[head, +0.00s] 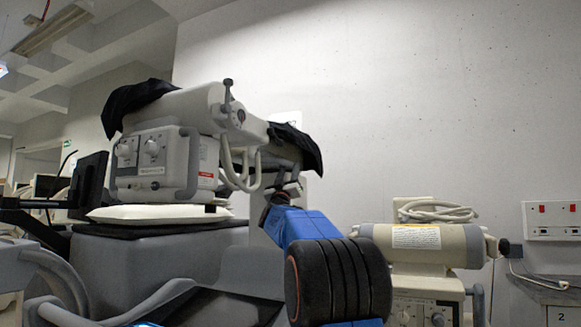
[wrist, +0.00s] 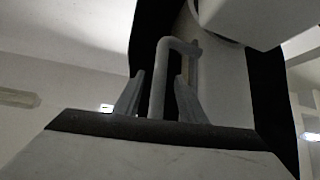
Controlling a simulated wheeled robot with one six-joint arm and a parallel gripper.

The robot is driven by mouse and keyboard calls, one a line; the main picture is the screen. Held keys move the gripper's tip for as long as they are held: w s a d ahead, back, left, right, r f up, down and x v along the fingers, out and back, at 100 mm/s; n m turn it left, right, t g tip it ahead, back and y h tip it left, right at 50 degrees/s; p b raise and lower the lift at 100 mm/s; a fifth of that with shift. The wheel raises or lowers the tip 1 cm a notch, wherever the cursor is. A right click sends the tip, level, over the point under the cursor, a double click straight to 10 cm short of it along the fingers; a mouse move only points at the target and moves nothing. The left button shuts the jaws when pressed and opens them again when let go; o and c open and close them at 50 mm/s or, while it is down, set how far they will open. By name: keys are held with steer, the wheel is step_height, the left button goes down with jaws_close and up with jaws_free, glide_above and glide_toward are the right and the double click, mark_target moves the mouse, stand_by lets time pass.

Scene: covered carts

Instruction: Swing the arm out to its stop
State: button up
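The cart's arm (head: 180,108) is a pale grey housing with black covers draped over both ends, high on a grey cart (head: 150,272) in the head view. Pale looped handles (head: 240,172) hang under it. My gripper (head: 284,184) is raised under the arm's right end, just right of these loops. In the wrist view my gripper (wrist: 160,95) is open. Its two fingers stand on either side of a bent grey bar (wrist: 157,85), with a gap on each side. How far the bar reaches in depth between the fingers is hard to tell.
A second pale unit (head: 425,242) with a coiled cable stands at the right. A wall panel with red sockets (head: 553,220) is at the far right. A dark screen (head: 88,185) is at the left. The upper wall at right is bare.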

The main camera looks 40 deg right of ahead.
mark_target(291, 165)
steer(key=shift+x, duration=2.05)
jaws_close()
